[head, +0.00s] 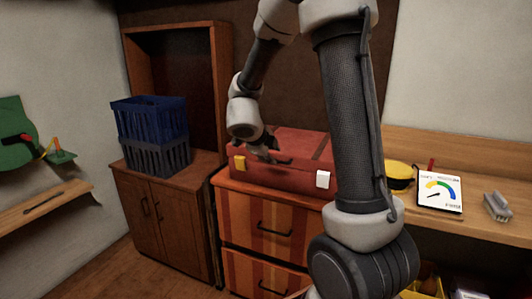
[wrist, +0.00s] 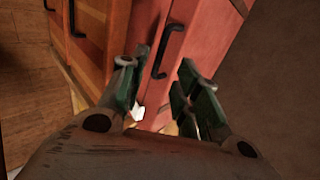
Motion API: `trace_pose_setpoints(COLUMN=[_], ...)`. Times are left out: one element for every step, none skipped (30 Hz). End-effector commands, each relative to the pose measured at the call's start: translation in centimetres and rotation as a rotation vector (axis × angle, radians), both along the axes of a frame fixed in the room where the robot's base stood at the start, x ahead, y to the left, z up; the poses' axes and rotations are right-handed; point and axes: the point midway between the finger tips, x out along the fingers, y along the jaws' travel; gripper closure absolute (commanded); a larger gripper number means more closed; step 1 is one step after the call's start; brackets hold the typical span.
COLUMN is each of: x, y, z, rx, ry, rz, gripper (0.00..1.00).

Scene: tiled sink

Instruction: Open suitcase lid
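The red suitcase (head: 300,146) lies flat on the drawer cabinet, its lid down. A black handle (wrist: 168,48) on the red front shows beyond the fingers. Whether a finger touches the suitcase is unclear.
The orange-striped drawer cabinet (head: 270,215) stands under the suitcase. Blue and grey crates (head: 150,125) sit on the brown cabinet to the left. The wooden counter at right holds a yellow round container (head: 400,176), a gauge card (head: 440,193) and a brush-like object (head: 496,206).

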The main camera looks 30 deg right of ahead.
Motion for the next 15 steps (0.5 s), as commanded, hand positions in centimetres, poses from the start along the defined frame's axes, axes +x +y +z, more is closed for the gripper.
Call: trace_pose_setpoints(x=[0.2, 0.4, 0.6, 0.8, 1.0, 1.3, 1.4, 1.6, 1.9, 2.0, 2.2, 2.5, 2.6, 2.8, 3.0], y=[-0.4, -0.6, -0.9, -1.1, -1.4, -1.7, -1.9, -2.1, -2.4, -2.7, -2.9, -3.2, -3.4, -3.6, -3.9], z=[-0.5, -0.8, -1.2, -1.4, -1.7, -2.1, -2.4, -2.6, -3.0, -3.3, -3.5, -3.9, -4.2, -4.4, -4.7], rx=[0.001, 0.0, 0.0, 0.0, 0.001, 0.0, 0.001, 0.0, 0.0, 0.0, 0.0, 0.001, 0.0, 0.0, 0.0], ry=[0.002, 0.002, 0.003, 0.003, 0.002, 0.003, 0.004, 0.003, 0.003, 0.003, 0.003, 0.002, 0.003, 0.003, 0.003], rz=[-0.001, -0.001, 0.0, 0.0, 0.0, 0.001, 0.0, 0.001, 0.001, 0.001, 0.001, 0.001, 0.001, 0.002, 0.002], gripper=[0.68, 0.68, 0.68, 0.68, 0.68, 0.68, 0.68, 0.68, 0.68, 0.68, 0.68, 0.68, 0.68, 0.68, 0.68])
